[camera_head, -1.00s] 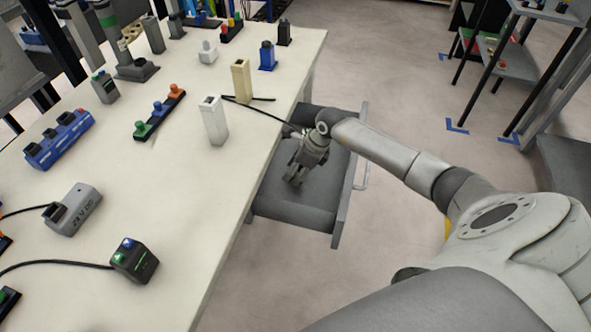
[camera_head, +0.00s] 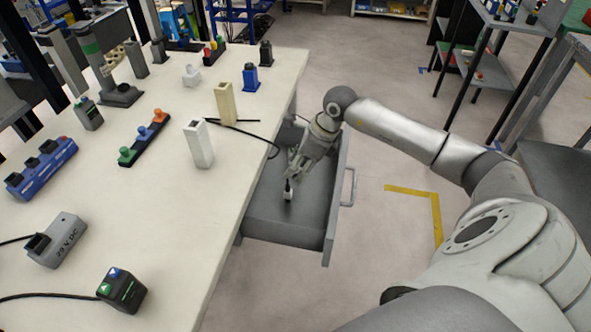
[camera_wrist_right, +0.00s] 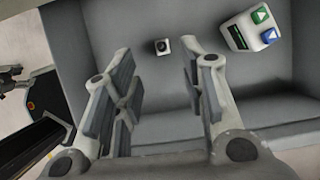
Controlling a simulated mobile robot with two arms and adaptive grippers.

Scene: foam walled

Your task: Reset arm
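My right arm reaches in from the right over an open grey drawer (camera_head: 275,228) under the table's right edge. My right gripper (camera_head: 291,176) points down into the drawer. In the right wrist view its two fingers (camera_wrist_right: 158,68) are spread apart with nothing between them. A small white and dark object (camera_head: 288,190) stands in the drawer just beyond the fingertips, and it also shows in the right wrist view (camera_wrist_right: 162,46). My left gripper is out of view.
The pale table (camera_head: 190,235) carries a white post (camera_head: 199,146), a cream post (camera_head: 226,104), a blue switch block (camera_head: 41,168), a grey box (camera_head: 57,240) and a dark button box (camera_head: 121,290). Floor right of the drawer handle (camera_head: 349,187) is clear.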

